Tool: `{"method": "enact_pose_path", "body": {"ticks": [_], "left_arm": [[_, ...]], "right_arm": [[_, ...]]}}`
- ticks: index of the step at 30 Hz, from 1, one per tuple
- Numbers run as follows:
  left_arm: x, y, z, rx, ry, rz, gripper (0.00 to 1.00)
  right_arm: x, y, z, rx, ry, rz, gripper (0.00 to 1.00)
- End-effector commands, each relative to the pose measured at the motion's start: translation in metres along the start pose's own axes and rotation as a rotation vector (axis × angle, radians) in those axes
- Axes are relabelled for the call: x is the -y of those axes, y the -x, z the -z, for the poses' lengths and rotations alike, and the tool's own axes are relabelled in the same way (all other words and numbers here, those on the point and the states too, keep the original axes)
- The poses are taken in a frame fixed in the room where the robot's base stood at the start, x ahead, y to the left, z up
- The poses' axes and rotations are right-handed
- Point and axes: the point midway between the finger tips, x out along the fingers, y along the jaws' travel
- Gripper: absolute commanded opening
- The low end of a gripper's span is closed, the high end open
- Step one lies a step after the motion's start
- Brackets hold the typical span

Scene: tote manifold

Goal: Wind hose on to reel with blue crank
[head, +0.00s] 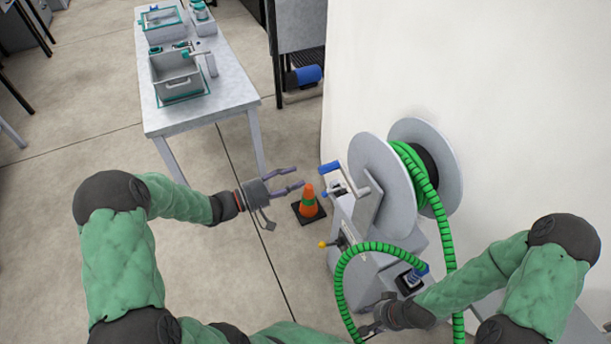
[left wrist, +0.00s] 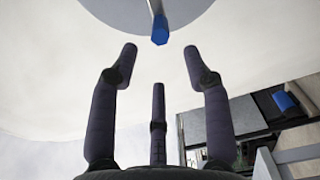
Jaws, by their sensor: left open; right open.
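The reel (head: 376,165) has grey discs, with green hose (head: 411,165) wound between them. Its crank arm (head: 357,184) ends in a blue handle (head: 329,167) on the reel's left side. My left gripper (head: 296,178) is open and empty, its fingers pointing at the blue handle with a small gap left of it. In the left wrist view the handle (left wrist: 160,32) lies ahead, beyond and between the spread fingers (left wrist: 160,60). My right gripper (head: 370,328) is open low beside the hanging green hose loop; whether it touches the hose is unclear.
An orange cone (head: 308,202) stands on the floor just below my left gripper. A white table (head: 220,95) with grey bins is at the back left. A white wall (head: 480,70) rises behind the reel.

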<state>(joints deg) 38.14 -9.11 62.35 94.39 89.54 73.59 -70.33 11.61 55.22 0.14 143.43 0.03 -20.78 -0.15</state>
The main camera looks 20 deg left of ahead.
Motion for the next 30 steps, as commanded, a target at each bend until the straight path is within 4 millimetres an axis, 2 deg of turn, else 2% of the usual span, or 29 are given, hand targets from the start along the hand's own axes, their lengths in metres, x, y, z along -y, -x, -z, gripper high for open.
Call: {"method": "enact_pose_path", "body": {"ticks": [5,17,20,23,30], "left_arm": [[0.000,0.009,-0.001,0.001,0.000,0.000,0.49],[-0.001,0.008,0.000,0.001,0.049,0.000,0.49],[-0.002,0.008,0.000,0.001,0.176,-0.001,0.49],[-0.003,0.007,0.001,0.001,0.379,-0.001,0.49],[-0.004,0.004,0.002,0.002,0.934,-0.001,0.49]], "right_arm": [[0.000,0.000,0.000,0.000,0.000,0.000,0.47],[0.000,0.001,0.000,0.000,0.000,0.000,0.47],[0.001,0.004,0.000,0.000,0.000,0.000,0.47],[0.003,0.007,0.000,0.000,0.000,0.000,0.47],[0.006,0.016,-0.001,0.000,0.000,0.000,0.47]]}}
